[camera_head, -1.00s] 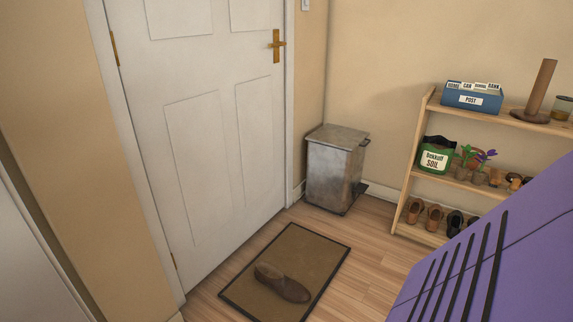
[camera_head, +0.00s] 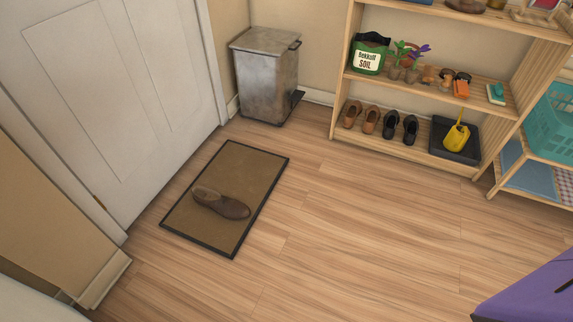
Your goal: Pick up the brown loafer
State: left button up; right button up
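A single brown loafer (camera_head: 221,204) lies on the brown doormat (camera_head: 246,165) with its dark border, in front of the white door. Its toe points to the lower right and its opening is at the left end. Nothing touches it except the mat. Neither of my grippers shows in the head view.
A metal pedal bin (camera_head: 265,78) stands by the wall behind the mat. A wooden shelf (camera_head: 425,84) holds a soil bag, plants and, at the bottom, brown shoes (camera_head: 361,117) and black shoes. A purple surface (camera_head: 533,292) fills the lower right corner. The wooden floor (camera_head: 340,225) is clear.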

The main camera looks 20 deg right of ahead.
aim_at(229, 209)
jog(key=i+l, duration=0.35)
jog(key=i+l+u, duration=0.15)
jog(key=i+l, duration=0.55)
jog(key=l, duration=0.2)
jog(key=i+l+u, duration=0.1)
jog(key=i+l, duration=0.5)
jog(key=i+l+u, duration=0.1)
jog(key=i, duration=0.35)
jog(key=l, duration=0.1)
